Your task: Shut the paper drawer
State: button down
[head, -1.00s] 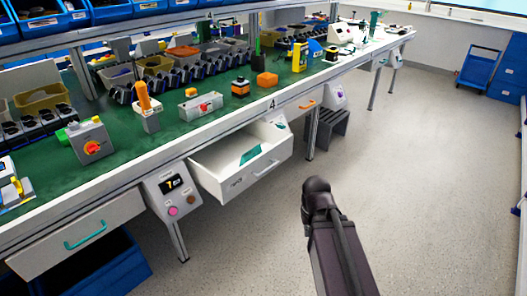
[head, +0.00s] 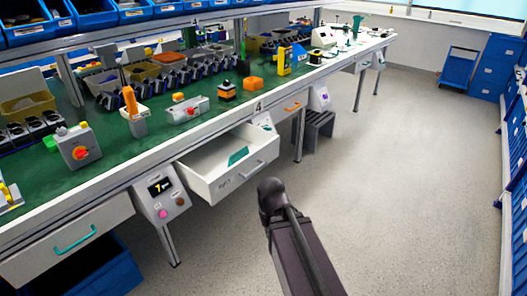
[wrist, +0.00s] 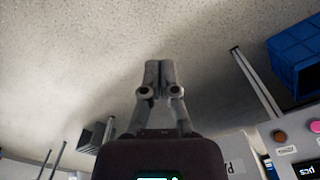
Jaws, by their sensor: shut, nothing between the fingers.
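The paper drawer (head: 212,192) is white and stands pulled out from under the green-topped workbench. In the wrist view, part of a white labelled panel, likely the drawer front (wrist: 236,150), shows at lower right. My gripper (wrist: 159,68) is shut and empty there, its fingertips together against the floor and apart from the drawer. In the head view, my dark arm rises right of the drawer, and my gripper cannot be made out.
A control box with a display and buttons (head: 163,196) hangs left of the drawer. A closed drawer with a teal handle (head: 70,243) and a blue bin (head: 110,265) are further left. A dark stool (head: 318,130) stands beyond. The floor (head: 390,190) to the right is clear.

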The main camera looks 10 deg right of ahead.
jog(key=shift+w, duration=0.1)
jog(key=w+d+r+m+t+y+p, duration=0.1)
jog(key=w+d+r+m+t+p, duration=0.1)
jog(key=w+m, duration=0.6)
jog(key=w+d+r+m+t+y+p, duration=0.2)
jog(key=w+d+r+m+p, duration=0.2)
jog(key=w+d+r+m, duration=0.3)
jog(key=w+d+r+m+t+y+p, duration=0.2)
jog(key=w+d+r+m, duration=0.3)
jog(key=w+m, duration=0.5)
jog(key=m+t+p, duration=0.1)
jog(key=m, duration=0.2)
jog(key=shift+r+m, duration=0.4)
jog(key=shift+f, duration=0.1)
